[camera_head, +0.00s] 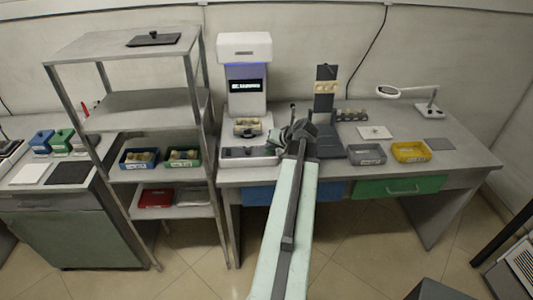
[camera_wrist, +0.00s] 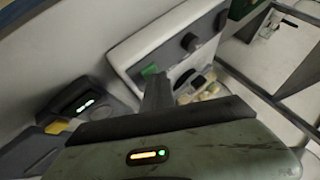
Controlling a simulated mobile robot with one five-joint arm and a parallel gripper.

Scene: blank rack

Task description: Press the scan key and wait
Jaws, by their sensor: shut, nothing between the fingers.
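The white scanner (camera_head: 244,47) stands on the bench, left of centre in the head view. Its dark screen (camera_head: 249,86) shows a line of pale text too small to read, under a blue glow. A cream-coloured piece (camera_head: 246,128) sits in its bay. In the wrist view a green key (camera_wrist: 150,71) shows on the scanner's white front panel (camera_wrist: 140,45), beside dark round knobs. My gripper (camera_wrist: 156,82) is shut and empty, its tip right by the green key; I cannot tell whether they touch. In the head view my arm hides the right part of the scanner's base.
A dark stand (camera_head: 326,100) is right of my gripper. Grey (camera_head: 367,161) and yellow (camera_head: 411,159) bins sit at the bench front, with a magnifier lamp (camera_head: 430,108) behind. A metal shelf rack (camera_head: 140,104) with bins stands close on the left.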

